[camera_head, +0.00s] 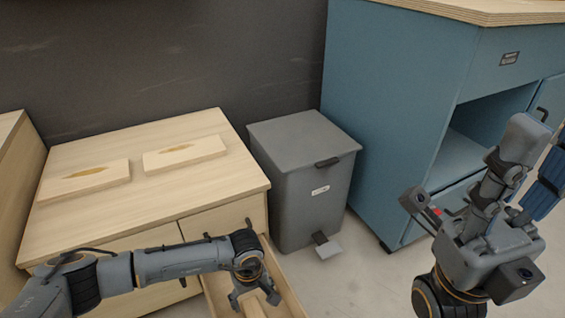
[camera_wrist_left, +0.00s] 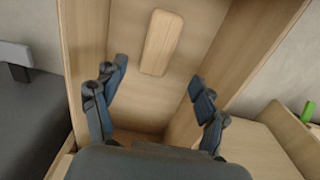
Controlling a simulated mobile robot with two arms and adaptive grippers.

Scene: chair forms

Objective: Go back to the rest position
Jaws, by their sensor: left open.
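My left gripper (camera_head: 256,296) is over the open drawer (camera_head: 292,296) of the low wooden cabinet. In the left wrist view the left gripper (camera_wrist_left: 155,95) is open, its blue-grey fingers spread wide with nothing between them. A pale wooden block (camera_wrist_left: 162,42) lies on the drawer floor beyond the fingertips, apart from them. My right arm (camera_head: 485,240) is folded up at the right side of the head view.
Two flat wooden boxes with slotted tops, one left (camera_head: 85,180) and one right (camera_head: 185,152), lie on the cabinet top (camera_head: 140,212). A grey pedal bin (camera_head: 310,185) stands close to the drawer. A blue cabinet (camera_head: 395,100) is at the right. Floor shows between them.

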